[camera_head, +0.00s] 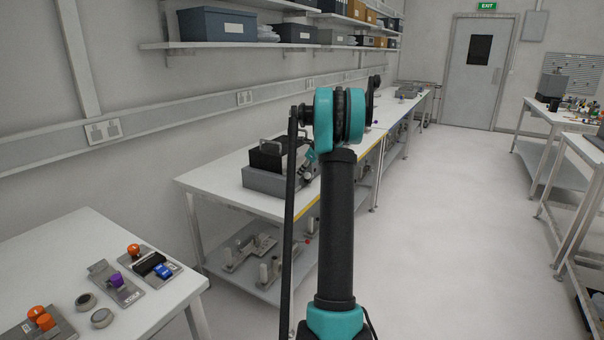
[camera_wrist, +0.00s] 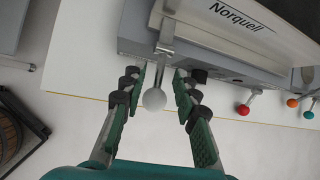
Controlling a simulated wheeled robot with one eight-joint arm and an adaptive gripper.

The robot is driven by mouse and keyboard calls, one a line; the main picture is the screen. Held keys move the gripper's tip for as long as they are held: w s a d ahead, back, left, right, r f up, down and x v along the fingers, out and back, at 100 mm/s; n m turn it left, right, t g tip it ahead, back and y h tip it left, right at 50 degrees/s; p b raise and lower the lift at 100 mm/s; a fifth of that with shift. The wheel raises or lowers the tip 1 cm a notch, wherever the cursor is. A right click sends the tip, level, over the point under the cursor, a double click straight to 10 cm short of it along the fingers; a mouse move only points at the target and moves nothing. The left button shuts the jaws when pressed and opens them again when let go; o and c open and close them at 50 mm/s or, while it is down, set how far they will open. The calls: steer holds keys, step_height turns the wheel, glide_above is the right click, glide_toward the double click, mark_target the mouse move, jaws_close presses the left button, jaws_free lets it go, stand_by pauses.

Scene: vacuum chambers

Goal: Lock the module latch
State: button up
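In the wrist view, a grey module (camera_wrist: 235,30) labelled "Norquell" lies across the top. A metal latch lever (camera_wrist: 165,50) with a white ball knob (camera_wrist: 154,99) sticks out from its near edge. My gripper (camera_wrist: 160,82) is open, with one finger on each side of the lever and knob. Gaps show between the fingers and the knob. In the head view, a grey unit with a black block (camera_head: 265,160) stands on the long bench, partly hidden behind my arm. My gripper is mostly hidden there.
Red (camera_wrist: 243,110), orange (camera_wrist: 292,103) and teal (camera_wrist: 308,115) knobs stand to the right of the lever in the wrist view. The long bench (camera_head: 225,180) has a yellow-marked front edge. A nearer table (camera_head: 60,245) holds several knobbed devices. The floor (camera_head: 450,200) at right is clear.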

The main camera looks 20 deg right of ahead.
steer(key=v, duration=1)
steer(key=shift+s, duration=0.15)
steer(key=shift+r, duration=0.1)
steer(key=s+a+f+n+g+h, duration=0.1)
steer(key=s+a+f+n, duration=0.2)
steer(key=s+a+n, duration=0.55)
steer(key=s+a+f+n, duration=0.4)
steer(key=s+a+n, duration=0.1)
steer(key=s+a, duration=0.5)
steer(key=s+a+f+n, duration=0.3)
steer(key=s+f+n, duration=0.1)
steer(key=s, duration=0.4)
steer(key=s+a+f+n+h, duration=0.1)
steer(key=s+a+f+n, duration=0.2)
steer(key=s, duration=0.6)
steer(key=s+a+f+n+g, duration=0.1)
steer(key=s+a+f+n, duration=0.2)
steer(key=s+f+n, duration=0.3)
steer(key=s+n, duration=0.1)
steer(key=s, duration=0.1)
steer(key=shift+s+a+h, duration=0.25)
steer(key=shift+s+h, duration=0.05)
steer(key=shift+o, duration=0.4)
steer(key=shift+d+r, duration=0.1)
